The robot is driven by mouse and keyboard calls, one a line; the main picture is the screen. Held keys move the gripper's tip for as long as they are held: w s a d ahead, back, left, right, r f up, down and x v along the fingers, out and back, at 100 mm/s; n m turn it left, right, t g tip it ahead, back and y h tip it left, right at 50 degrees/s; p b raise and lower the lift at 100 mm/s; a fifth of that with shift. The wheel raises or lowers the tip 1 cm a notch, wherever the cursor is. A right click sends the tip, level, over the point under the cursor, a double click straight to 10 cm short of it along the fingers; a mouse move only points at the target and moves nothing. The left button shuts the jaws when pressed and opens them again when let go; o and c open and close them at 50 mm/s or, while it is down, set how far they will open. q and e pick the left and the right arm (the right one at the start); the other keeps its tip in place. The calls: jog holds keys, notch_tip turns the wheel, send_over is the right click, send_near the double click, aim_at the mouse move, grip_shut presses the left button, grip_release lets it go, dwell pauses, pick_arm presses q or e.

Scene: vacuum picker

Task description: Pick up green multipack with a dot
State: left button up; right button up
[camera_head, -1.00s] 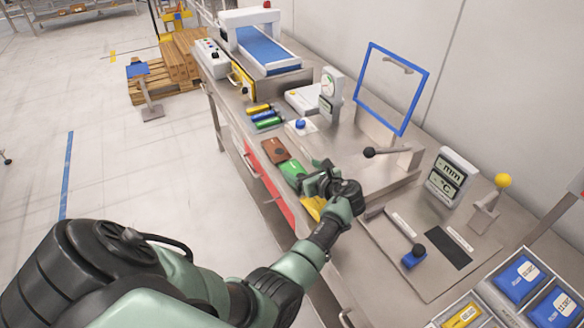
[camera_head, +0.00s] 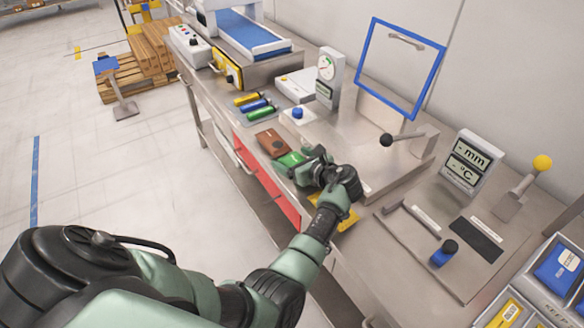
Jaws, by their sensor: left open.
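A green pack (camera_head: 288,159) lies flat near the front edge of the steel workbench, between a brown pack (camera_head: 271,142) and a yellow pack (camera_head: 347,221). Any dot on it is too small or too covered to make out. My left gripper (camera_head: 297,168) is low over the near right part of the green pack and hides some of it. The jaws are open; whether they touch the pack cannot be told. My right gripper is not in view.
Yellow, blue and green bars (camera_head: 256,105) lie further back on the bench. A blue frame (camera_head: 442,70), a black-knobbed lever (camera_head: 387,140) and a display (camera_head: 467,162) stand to the right. Red drawer fronts (camera_head: 266,180) run below the bench edge.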

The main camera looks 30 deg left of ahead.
aim_at(296, 161)
pick_arm(q)
jog(key=shift+d+r, duration=0.2)
jog(key=shift+d, duration=0.1)
jog(key=shift+s+d+r, duration=0.15)
jog(key=shift+d+r, duration=0.05)
jog(key=shift+d, duration=0.15)
jog(key=c, duration=0.8)
jog(key=shift+a+f, duration=0.1)
jog(key=shift+a, duration=0.05)
jog(key=c, duration=0.8)
jog(key=shift+r, duration=0.2)
notch_tip(296, 161, up, 20)
jog(key=shift+f+b, duration=0.25)
jog(key=shift+b, duration=0.05)
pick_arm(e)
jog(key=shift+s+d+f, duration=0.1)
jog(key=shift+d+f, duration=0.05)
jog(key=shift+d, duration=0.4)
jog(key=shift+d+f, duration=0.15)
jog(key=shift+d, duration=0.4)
